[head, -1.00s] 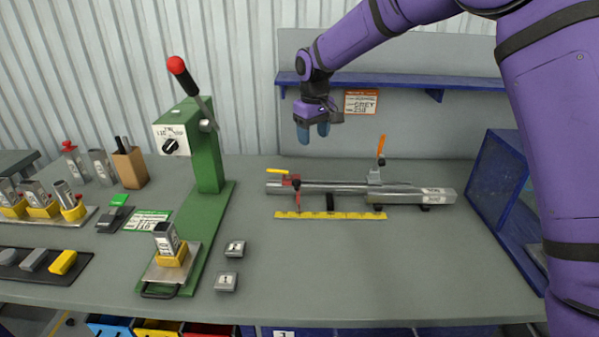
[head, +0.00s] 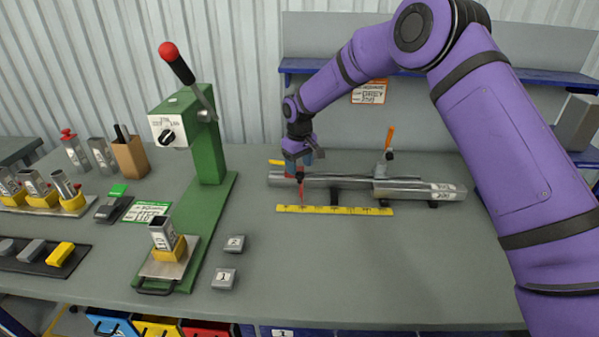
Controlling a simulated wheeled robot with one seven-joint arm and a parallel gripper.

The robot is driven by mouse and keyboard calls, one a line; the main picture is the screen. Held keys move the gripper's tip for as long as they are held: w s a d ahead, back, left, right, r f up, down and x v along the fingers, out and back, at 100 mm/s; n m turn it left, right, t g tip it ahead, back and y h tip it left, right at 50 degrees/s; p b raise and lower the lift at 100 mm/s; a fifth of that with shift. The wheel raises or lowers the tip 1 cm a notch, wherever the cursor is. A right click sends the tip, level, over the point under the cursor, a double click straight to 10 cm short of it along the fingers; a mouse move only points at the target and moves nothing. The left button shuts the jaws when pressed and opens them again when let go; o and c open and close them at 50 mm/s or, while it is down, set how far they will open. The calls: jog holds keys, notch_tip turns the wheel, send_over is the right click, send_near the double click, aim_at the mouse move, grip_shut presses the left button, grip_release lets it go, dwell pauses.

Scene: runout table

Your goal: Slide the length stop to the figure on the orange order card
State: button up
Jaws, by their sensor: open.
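The length stop has a red pointer (head: 301,188) that hangs down over the left part of the yellow scale (head: 335,210). The scale's figures are too small to read. A yellow lever (head: 275,162) shows at the left end of the grey metal rail (head: 345,181). My gripper (head: 299,172) is open, pointing down at the stop, and covers its upper part; I cannot tell whether the fingers touch it. The orange order card (head: 370,92) is on the back panel under the blue shelf, partly behind my arm; its lower figure looks like 250.
A clamp with an orange handle (head: 389,138) stands on the rail's right part. A green press (head: 205,150) with a red-knobbed lever stands to the left. Two grey numbered blocks (head: 224,278) lie in front. The table front right is clear.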

jog(key=shift+f, duration=1.5)
grip_shut()
jog(key=d, duration=1.5)
jog(key=shift+s, duration=0.3)
grip_release()
